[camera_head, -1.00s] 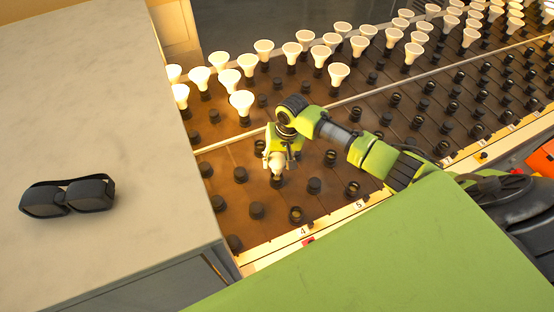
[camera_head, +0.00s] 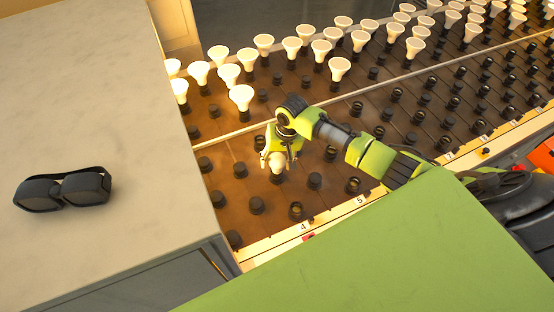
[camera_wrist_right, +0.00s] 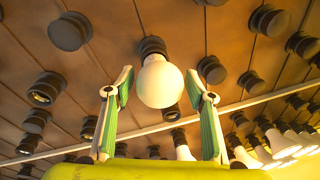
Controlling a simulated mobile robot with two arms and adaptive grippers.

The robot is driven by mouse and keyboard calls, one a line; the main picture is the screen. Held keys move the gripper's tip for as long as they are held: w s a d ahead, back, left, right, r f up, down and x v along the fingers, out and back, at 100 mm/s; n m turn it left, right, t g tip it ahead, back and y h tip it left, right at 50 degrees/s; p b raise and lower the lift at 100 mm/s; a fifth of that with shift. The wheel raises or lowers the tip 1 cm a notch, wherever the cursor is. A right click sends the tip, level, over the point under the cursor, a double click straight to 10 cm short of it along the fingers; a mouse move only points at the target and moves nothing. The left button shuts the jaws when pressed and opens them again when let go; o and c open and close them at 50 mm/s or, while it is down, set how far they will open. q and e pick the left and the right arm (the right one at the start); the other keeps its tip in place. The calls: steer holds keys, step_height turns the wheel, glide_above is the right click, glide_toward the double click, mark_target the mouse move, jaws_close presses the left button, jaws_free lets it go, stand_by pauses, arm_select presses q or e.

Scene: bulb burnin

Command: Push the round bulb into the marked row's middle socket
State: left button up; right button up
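The round white bulb (camera_head: 277,161) stands at a black socket on the brown board, in the line running back from the label 4 (camera_head: 303,226). In the right wrist view the bulb (camera_wrist_right: 160,82) has its neck end at a black socket (camera_wrist_right: 152,46); how deep it sits cannot be told. My right gripper (camera_head: 281,150) is around the bulb. Its two green-lined fingers (camera_wrist_right: 159,92) stand on either side of it, with narrow gaps showing, so it is open. An open-topped socket (camera_head: 296,210) is nearer the board's front edge. My left gripper is not in view.
Lit reflector bulbs (camera_head: 241,98) stand in sockets behind the gripper. Many sockets, some capped, surround it. A pale counter (camera_head: 120,90) with black goggles (camera_head: 63,190) is at left. A green surface (camera_head: 360,245) fills the front.

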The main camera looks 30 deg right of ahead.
stand_by(0.3)
steer(key=r, duration=0.4)
steer(key=s+r, duration=0.1)
steer(key=r, duration=0.3)
steer(key=d+r, duration=0.1)
steer(key=r, duration=0.3)
steer(key=shift+s, duration=0.35)
steer(key=shift+s+f, duration=0.1)
